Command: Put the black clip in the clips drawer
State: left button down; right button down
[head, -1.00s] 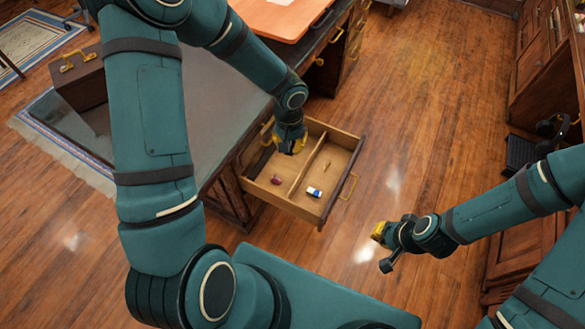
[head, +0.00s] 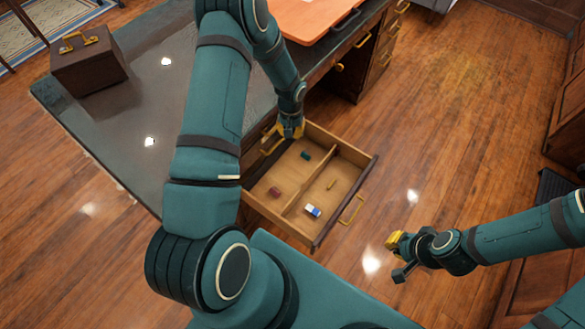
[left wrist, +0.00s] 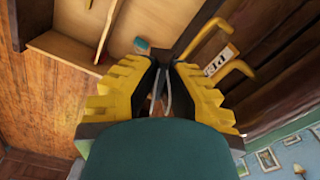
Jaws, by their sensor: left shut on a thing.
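My left gripper (head: 291,130) is over the back left corner of the open wooden drawer (head: 262,215). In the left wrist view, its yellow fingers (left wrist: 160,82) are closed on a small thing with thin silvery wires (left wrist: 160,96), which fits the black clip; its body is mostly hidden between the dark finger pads. The drawer has a lengthwise divider. A teal piece (head: 305,155) and a dark red piece (head: 275,192) lie on one side, a blue-and-white eraser (head: 313,210) and a small tan stick (head: 332,184) on the other. My right gripper (head: 397,243) hangs over bare floor; its finger gap is unclear.
The dark-topped desk (head: 110,135) stands left of the drawer, with a brown case (head: 88,62) on it. A label reading "PE" (left wrist: 222,62) and brass handles (left wrist: 205,35) show in the left wrist view.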

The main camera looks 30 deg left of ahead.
pick_arm(q)
jog(key=b, duration=0.5)
send_over(291, 174)
notch_tip(291, 174, down, 22)
jog(key=shift+f, duration=0.2)
notch_tip(291, 174, down, 4)
jog(key=shift+f+b, duration=0.1)
jog(key=shift+b, duration=0.25)
jog(key=shift+s, duration=0.1)
jog(key=c, duration=1.1)
grip_release()
